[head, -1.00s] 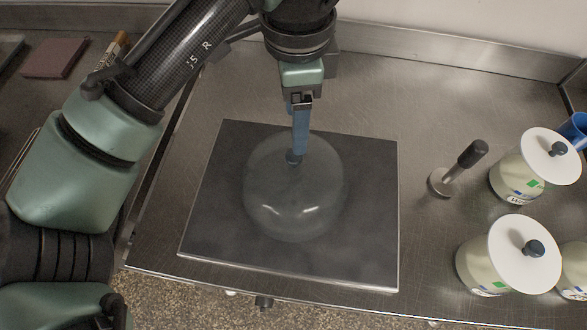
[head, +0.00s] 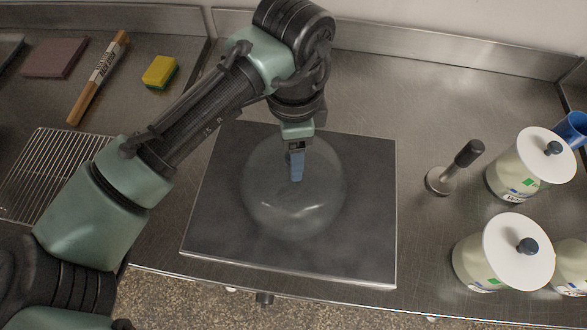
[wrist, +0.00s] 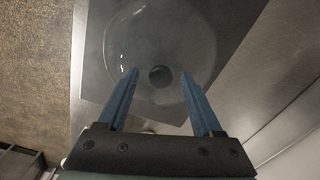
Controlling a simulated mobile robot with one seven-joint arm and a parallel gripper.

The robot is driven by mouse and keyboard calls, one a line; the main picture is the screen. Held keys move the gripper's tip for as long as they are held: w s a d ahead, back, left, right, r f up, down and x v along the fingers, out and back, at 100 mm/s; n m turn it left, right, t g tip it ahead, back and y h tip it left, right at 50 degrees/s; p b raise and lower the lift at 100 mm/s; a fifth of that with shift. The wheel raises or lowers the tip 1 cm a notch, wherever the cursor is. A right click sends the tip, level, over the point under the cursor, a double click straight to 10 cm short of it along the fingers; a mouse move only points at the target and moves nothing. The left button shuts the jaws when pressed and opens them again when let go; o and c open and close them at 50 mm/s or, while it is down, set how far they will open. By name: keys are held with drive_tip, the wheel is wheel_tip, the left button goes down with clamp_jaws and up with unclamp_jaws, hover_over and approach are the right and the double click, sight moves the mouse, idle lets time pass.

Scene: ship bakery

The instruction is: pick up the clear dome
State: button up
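The clear dome (head: 300,212) is a translucent grey, rounded cover resting on a dark square slab (head: 225,240). My gripper (head: 296,180) points down over the dome's top with its blue fingers. In the wrist view the fingers (wrist: 160,71) are spread wide and empty. The dome's dark round knob (wrist: 159,77) shows between the fingertips there, with a gap on both sides. How far the fingertips are above the knob is hard to tell. In the head view the fingers hide the knob.
White-lidded jars (head: 497,255) and a blue cup (head: 572,128) are at the far right. A wire rack (head: 45,175), brush (head: 99,78) and yellow sponge (head: 160,72) lie left. The counter's front edge is close to the slab.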

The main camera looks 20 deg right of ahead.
clamp_jaws()
idle(1.2)
